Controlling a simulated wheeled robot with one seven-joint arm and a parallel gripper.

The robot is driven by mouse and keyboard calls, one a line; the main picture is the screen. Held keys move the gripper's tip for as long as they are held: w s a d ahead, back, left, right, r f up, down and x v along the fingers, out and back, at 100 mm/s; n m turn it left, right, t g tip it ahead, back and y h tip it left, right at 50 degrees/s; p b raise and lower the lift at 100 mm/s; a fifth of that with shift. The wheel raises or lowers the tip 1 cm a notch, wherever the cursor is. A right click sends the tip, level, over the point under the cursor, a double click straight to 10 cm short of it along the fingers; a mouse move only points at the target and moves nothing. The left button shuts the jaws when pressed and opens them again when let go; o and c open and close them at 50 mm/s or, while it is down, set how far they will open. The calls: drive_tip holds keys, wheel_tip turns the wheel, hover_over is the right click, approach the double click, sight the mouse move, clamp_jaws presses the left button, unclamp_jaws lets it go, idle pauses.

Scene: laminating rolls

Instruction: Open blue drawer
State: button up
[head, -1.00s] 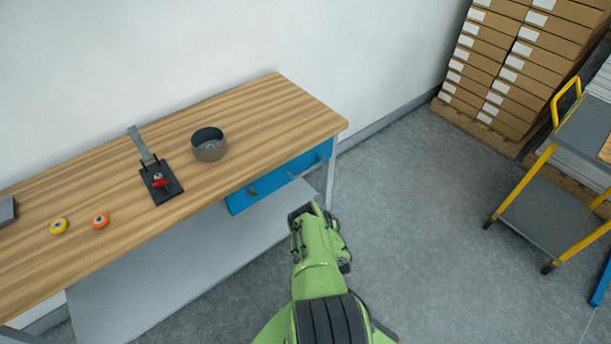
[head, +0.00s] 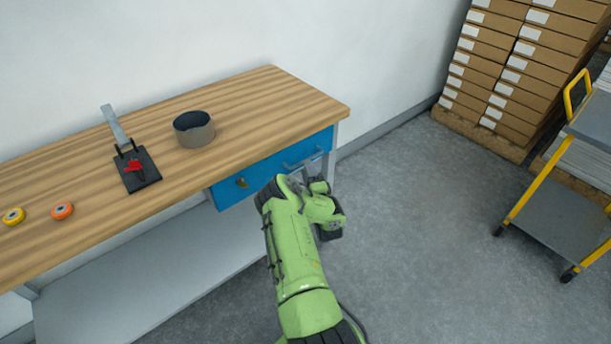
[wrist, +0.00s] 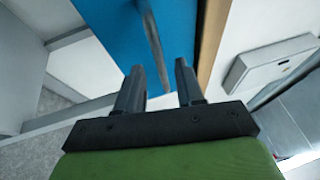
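The blue drawer (head: 278,165) sits under the right end of the wooden workbench top, its front appearing flush with the bench. It has a grey bar handle (head: 303,160) near its right side and a small brass-coloured piece (head: 241,183) at its left. In the wrist view, the blue drawer front (wrist: 110,18) fills the upper middle and the handle (wrist: 152,38) runs down towards the space between my fingers. My gripper (wrist: 160,68) is open, with two dark fingers apart and nothing clamped. In the head view its fingers are mostly hidden behind my green arm.
A yellow-framed cart (head: 545,180) stands right, stacked boxes (head: 515,70) behind. Floor between is clear.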

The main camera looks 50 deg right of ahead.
drive_tip(key=b+x, duration=0.2)
drive_tip(key=shift+w+d, duration=0.2)
drive_tip(key=shift+w, duration=0.1)
clamp_jaws()
